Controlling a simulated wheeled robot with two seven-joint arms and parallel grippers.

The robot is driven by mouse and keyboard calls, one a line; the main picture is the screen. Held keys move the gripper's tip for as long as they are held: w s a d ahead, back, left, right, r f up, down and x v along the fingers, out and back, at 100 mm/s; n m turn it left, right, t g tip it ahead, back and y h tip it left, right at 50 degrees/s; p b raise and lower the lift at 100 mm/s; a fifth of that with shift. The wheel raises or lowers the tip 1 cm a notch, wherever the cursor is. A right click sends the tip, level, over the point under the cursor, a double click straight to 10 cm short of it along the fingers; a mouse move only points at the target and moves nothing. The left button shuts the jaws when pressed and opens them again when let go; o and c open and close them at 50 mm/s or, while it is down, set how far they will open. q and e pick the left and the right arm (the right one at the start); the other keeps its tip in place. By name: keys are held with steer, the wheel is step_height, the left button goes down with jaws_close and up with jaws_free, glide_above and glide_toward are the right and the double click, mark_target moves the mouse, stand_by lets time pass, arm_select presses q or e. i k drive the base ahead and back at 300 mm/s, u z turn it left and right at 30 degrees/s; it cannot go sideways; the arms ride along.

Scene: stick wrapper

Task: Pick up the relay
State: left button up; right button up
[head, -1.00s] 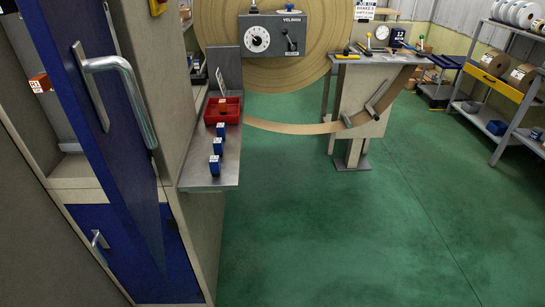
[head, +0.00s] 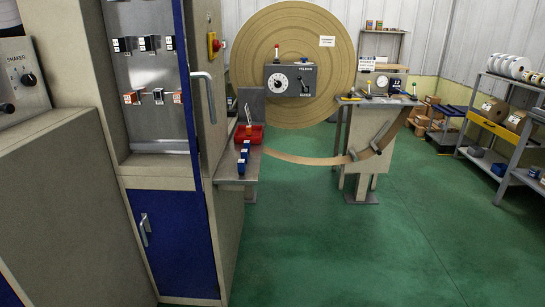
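Small box-shaped devices that may be relays sit in two rows inside the open cabinet (head: 150,75) in the head view. The upper row has dark and white ones (head: 148,43). I cannot tell which is the task's relay. Neither gripper is in view.
The cabinet door stands open, nearly edge-on, with a long handle (head: 208,97). A red bin (head: 249,135) sits behind the blue blocks. A large brown roll machine (head: 290,30) and a grey stand (head: 362,150) are beyond. Green floor (head: 350,250) is open at centre and right.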

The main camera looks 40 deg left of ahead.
mark_target(244, 152)
steer(key=z, duration=0.15)
steer(key=i, duration=2.45)
steer(key=u, duration=1.4)
steer(key=i, duration=1.25)
steer(key=u, duration=1.25)
